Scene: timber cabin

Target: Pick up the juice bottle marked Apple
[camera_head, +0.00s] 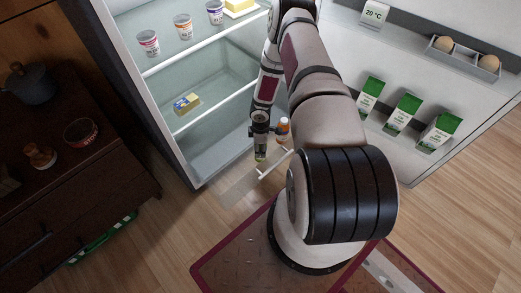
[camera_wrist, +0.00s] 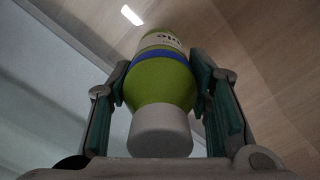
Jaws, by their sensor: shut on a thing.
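A green juice bottle (camera_wrist: 162,82) with a white cap, a blue band and a white label fills the middle of the wrist view. Only part of the label's lettering shows, so the full word cannot be read. My gripper (camera_wrist: 162,88) has a finger on each side of the bottle and is shut on it, below the cap. In the head view my gripper (camera_head: 261,148) points down in front of the open fridge, with a bit of the green bottle (camera_head: 261,156) showing at its tip. Another bottle, orange with a white label (camera_head: 283,128), stands just right of my gripper.
The open fridge (camera_head: 205,65) holds several cups and a yellow-and-blue pack (camera_head: 187,103). Its door (camera_head: 405,65) carries green-and-white cartons (camera_head: 402,115) and eggs. A pale see-through panel with a white bar (camera_head: 273,166) lies below my gripper. A dark cabinet (camera_head: 75,185) stands left.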

